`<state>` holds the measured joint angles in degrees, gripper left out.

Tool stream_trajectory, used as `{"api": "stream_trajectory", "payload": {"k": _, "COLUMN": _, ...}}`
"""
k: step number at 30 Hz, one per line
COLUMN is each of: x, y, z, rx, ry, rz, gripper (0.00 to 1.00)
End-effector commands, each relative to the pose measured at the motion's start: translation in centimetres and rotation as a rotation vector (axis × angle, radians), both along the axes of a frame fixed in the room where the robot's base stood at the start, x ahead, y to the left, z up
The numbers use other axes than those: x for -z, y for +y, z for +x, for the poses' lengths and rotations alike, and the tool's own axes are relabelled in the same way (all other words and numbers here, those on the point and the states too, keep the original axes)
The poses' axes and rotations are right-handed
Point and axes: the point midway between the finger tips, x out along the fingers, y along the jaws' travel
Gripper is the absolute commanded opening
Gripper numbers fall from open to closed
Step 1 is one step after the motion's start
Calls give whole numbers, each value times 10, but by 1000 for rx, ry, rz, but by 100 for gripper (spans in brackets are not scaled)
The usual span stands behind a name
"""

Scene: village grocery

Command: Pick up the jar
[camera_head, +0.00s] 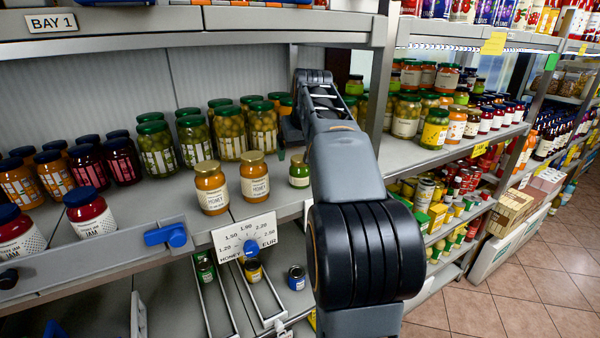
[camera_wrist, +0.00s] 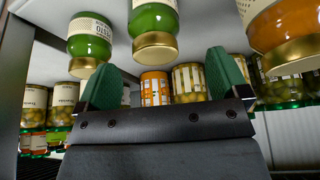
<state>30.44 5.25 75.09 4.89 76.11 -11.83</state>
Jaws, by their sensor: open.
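Many jars stand on the shelf and the task does not single one out. Two honey jars (camera_head: 254,178) with gold lids stand near the front edge, beside a small green jar (camera_head: 299,172). My gripper (camera_head: 283,140) reaches over the shelf behind that green jar, partly hidden by my arm. The wrist view appears upside down. There my gripper (camera_wrist: 166,80) is open, its green fingertips apart with nothing held. An orange jar (camera_wrist: 155,88) shows beyond the gap between them. Two green jars (camera_wrist: 90,42) with gold lids and a large amber jar (camera_wrist: 285,35) are nearer the camera.
Green-lidded olive jars (camera_head: 229,132) form rows behind, with dark red jars (camera_head: 120,160) to the left. Jam jars (camera_head: 90,212) stand at the front left. An upper shelf (camera_head: 280,22) overhangs.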

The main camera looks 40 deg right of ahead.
Motion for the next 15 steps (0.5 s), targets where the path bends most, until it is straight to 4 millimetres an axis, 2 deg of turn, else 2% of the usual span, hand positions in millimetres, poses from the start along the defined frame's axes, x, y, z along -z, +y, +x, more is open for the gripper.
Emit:
{"api": "stream_trajectory", "payload": {"k": 8, "x": 15, "y": -4, "z": 5, "rx": 2, "ry": 0, "rz": 0, "gripper": 93}}
{"api": "stream_trajectory", "payload": {"k": 15, "x": 43, "y": -12, "z": 15, "rx": 3, "ry": 3, "rz": 1, "gripper": 93}}
